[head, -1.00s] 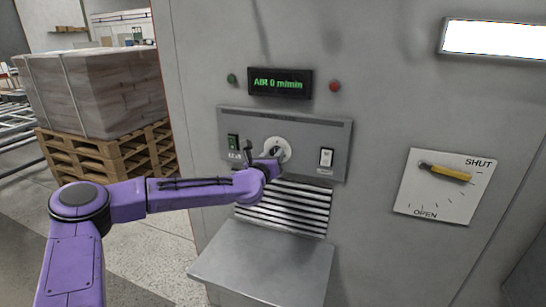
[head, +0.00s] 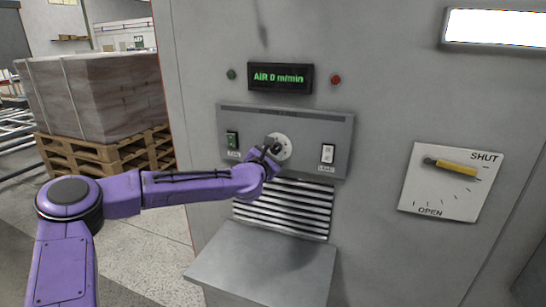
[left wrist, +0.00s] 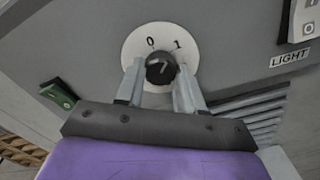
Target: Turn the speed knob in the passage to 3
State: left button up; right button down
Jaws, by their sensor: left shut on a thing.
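The speed knob (left wrist: 160,68) is a small black knob on a round white dial (left wrist: 130,50). In the left wrist view the numbers 0 and 1 show on the dial's top; the rest of the scale is hidden by my gripper. A pale mark shows on the knob's face, but I cannot tell exactly which number it points to. My left gripper (left wrist: 160,85) is shut on the knob, one finger on each side. In the head view the dial (head: 284,145) is partly behind my left gripper (head: 272,149). My right gripper is not in view.
The display (head: 280,78) above reads AIR 0 m/min. A green switch (head: 232,139) is left of the dial, a white light switch (head: 327,153) right. A grille (head: 285,208) and metal ledge (head: 265,270) lie below. A yellow lever (head: 450,167) points near SHUT.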

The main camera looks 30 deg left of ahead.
pick_arm(q)
jog(key=m, duration=0.3)
jog(key=shift+m+b, duration=0.3)
jog(key=shift+m, duration=0.1)
jog(key=m, duration=0.3)
jog(key=shift+m, duration=0.3)
jog(key=m, duration=0.3)
jog(key=shift+m, duration=0.4)
jog(key=m, duration=0.4)
jog(key=shift+b, duration=0.3)
jog(key=m, duration=0.5)
jog(key=shift+m, duration=0.4)
jog(key=m+b, duration=0.1)
jog(key=m, duration=0.4)
jog(key=shift+m, duration=0.7)
jog(key=o, duration=1)
